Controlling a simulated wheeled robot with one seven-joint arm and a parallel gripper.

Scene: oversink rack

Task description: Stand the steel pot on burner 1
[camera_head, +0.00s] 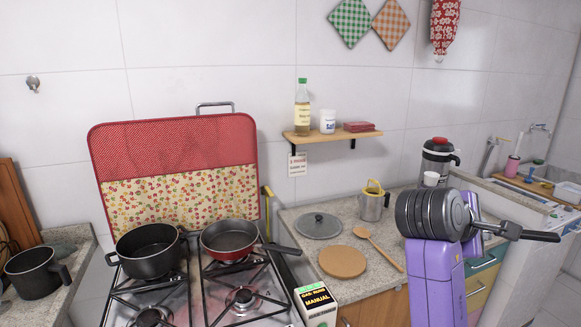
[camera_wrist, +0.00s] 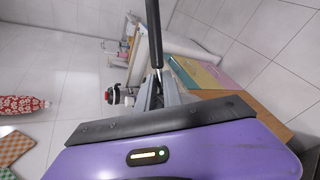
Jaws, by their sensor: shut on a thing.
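A small steel pot (camera_head: 371,206) with a yellow upper handle stands upright on the counter, left of my arm. My gripper (camera_head: 503,231) is at the right, above the counter, and points right. It is shut on a slim black handle (camera_head: 538,237); the handle sticks out beyond the fingertips in the wrist view (camera_wrist: 154,35). I cannot tell what it belongs to; no pot body shows on it. The stove has two bare front burners, one front right (camera_head: 243,298) and one front left (camera_head: 149,317). No burner number is legible.
A black pot (camera_head: 150,253) and a red pan (camera_head: 230,240) occupy the back burners. A grey lid (camera_head: 318,226), a round wooden board (camera_head: 342,262) and a wooden spoon (camera_head: 378,247) lie on the counter. A manual box (camera_head: 316,304) stands beside the stove. A low shelf (camera_head: 331,135) hangs above.

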